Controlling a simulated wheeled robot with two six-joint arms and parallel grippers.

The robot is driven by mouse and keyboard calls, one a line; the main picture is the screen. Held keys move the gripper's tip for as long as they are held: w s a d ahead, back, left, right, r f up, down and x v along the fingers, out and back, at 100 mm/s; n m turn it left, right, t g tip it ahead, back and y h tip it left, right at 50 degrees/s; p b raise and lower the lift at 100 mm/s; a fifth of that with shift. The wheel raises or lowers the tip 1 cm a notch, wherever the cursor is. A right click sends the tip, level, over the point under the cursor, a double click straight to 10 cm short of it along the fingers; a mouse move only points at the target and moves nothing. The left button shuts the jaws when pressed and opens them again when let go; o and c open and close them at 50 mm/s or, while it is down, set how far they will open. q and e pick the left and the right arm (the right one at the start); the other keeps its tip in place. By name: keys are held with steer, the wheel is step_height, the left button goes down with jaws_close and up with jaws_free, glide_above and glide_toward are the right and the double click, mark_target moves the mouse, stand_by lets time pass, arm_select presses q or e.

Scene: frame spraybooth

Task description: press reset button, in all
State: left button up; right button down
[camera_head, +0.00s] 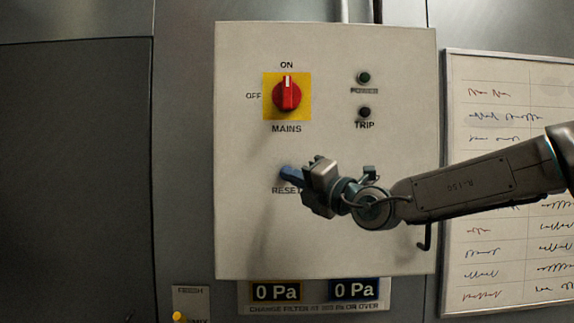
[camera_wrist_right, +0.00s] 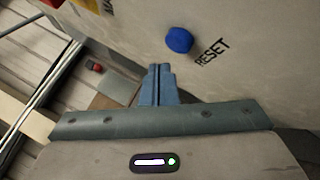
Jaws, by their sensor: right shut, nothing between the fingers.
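The blue round reset button (camera_wrist_right: 179,40) sits on the pale panel beside the word RESET in the right wrist view. My right gripper (camera_wrist_right: 160,72) is shut and empty, its fingertips just short of the button in that view, with a gap in the picture between them. In the head view my right gripper (camera_head: 291,175) is in front of the panel at the RESET label and partly covers the button area. I cannot tell from there how far the fingertips are from the panel. My left gripper is not in view.
The control box (camera_head: 235,235) carries a red mains switch (camera_head: 287,94) pointing to ON, a dark green POWER lamp (camera_head: 364,77) and a dark TRIP lamp (camera_head: 364,112). Two displays below read 0 Pa. A whiteboard (camera_head: 515,70) hangs at the right, partly behind my right arm.

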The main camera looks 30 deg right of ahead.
steer(key=shift+w+d, duration=0.2)
steer(key=shift+w, duration=0.15)
steer(key=shift+w+d+p, duration=0.1)
steer(key=shift+w+p, duration=0.1)
steer(key=shift+p, duration=0.2)
stand_by(1.6)
steer(key=shift+w+d, duration=0.15)
steer(key=shift+w, duration=0.05)
steer(key=shift+w+d+p, duration=0.25)
steer(key=shift+w+p, duration=0.15)
stand_by(0.8)
steer(key=shift+s, duration=0.1)
steer(key=shift+s+a+b, duration=0.5)
steer(key=shift+s+b, duration=0.15)
steer(key=shift+s, duration=0.05)
